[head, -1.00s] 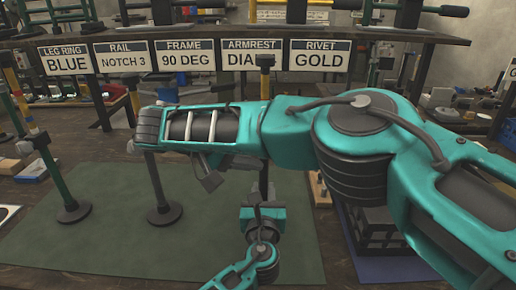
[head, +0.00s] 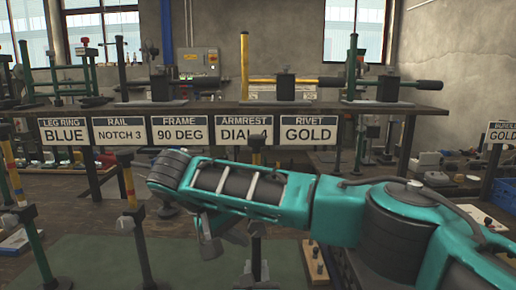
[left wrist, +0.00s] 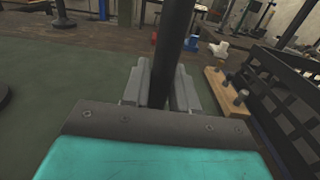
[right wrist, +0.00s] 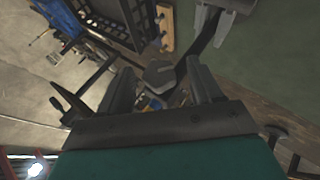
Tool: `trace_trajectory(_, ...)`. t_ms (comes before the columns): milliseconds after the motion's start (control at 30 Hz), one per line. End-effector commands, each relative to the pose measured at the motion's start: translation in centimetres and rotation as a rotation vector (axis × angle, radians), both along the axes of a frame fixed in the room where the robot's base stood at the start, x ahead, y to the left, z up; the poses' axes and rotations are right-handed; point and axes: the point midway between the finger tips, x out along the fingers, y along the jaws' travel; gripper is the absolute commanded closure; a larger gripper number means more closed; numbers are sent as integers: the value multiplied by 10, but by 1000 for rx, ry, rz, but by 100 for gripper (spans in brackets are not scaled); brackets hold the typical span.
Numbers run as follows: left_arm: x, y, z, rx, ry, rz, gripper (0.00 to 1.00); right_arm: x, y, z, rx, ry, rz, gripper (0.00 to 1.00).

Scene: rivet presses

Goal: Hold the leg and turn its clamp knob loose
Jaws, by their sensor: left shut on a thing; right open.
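The leg (head: 256,246) is a dark upright post, crossed by my right arm in the head view. Its capped top shows above that arm. My left gripper (head: 256,272), low in the head view, is shut around the post; the left wrist view shows the dark post (left wrist: 176,50) between its fingers. My right gripper (head: 210,232) is open beside the leg. In the right wrist view a dark, faceted knob-like piece (right wrist: 160,75) appears between or just beyond its open fingers; I cannot tell whether they touch it. In the head view my right arm hides the clamp.
A rack with label signs (head: 180,134) stands behind. Banded posts (head: 130,190) stand to the left on the green mat (head: 185,255). A wooden block with pegs (left wrist: 228,92) and a black crate (left wrist: 285,100) are right of the leg.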

Motion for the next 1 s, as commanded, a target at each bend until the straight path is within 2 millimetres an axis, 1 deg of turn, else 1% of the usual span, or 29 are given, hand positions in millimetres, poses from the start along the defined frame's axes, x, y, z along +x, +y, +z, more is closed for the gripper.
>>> trace_trajectory(233,0,0,2,-1,-3,0,100,1,-5,1,204,7,-9,35)
trace_trajectory(433,0,0,2,-1,-3,0,100,2,-10,5,459,9,-18,35)
trace_trajectory(733,0,0,2,-1,-3,0,100,1,-15,4,821,23,-28,35)
trace_trajectory(800,0,0,2,-1,-3,-1,100,-5,-13,20,824,22,-22,35)
trace_trajectory(1000,0,0,2,-1,-3,0,100,-20,-17,57,818,23,-21,35)
